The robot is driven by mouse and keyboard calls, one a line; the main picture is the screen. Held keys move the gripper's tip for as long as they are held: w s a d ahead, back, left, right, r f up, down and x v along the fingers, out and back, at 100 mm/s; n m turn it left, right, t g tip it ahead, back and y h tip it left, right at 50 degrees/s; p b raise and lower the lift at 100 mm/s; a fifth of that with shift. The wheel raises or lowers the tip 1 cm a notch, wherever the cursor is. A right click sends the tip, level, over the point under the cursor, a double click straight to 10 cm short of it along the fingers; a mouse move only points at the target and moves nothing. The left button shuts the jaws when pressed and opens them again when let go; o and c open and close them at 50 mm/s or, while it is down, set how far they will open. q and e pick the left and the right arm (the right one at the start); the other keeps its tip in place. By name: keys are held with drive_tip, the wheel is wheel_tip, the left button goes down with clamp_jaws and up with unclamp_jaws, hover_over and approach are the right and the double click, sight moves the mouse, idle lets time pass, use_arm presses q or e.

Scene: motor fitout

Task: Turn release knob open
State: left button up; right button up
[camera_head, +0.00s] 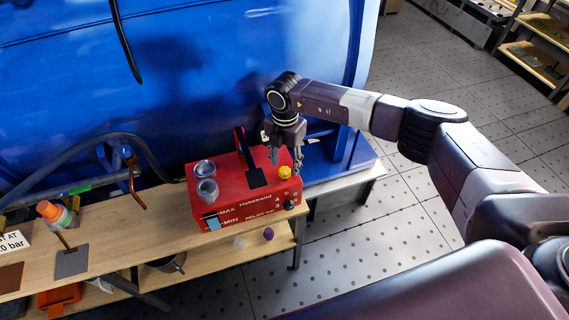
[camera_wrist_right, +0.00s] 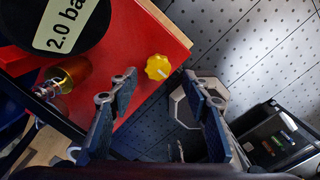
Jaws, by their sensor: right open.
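A small yellow lobed knob (camera_head: 284,172) sits on the top of a red box (camera_head: 232,195), near its right end. It also shows in the right wrist view (camera_wrist_right: 157,67), with a short pale mark on its edge. My right gripper (camera_head: 286,160) is above that end of the box, pointing down, with its fingers open. In the right wrist view the fingertips (camera_wrist_right: 160,84) stand apart on either side below the knob, with no visible contact. My left gripper is not in view.
The box stands on a wooden bench (camera_head: 130,225) against a large blue body (camera_head: 170,80).

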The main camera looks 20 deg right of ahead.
sight(285, 170)
wheel_tip(285, 170, down, 2)
drive_tip(key=shift+w+f, duration=0.3)
drive_tip(key=shift+f, duration=0.2)
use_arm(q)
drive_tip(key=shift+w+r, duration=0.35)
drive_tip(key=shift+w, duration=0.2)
use_arm(e)
drive_tip(key=c, duration=1.2)
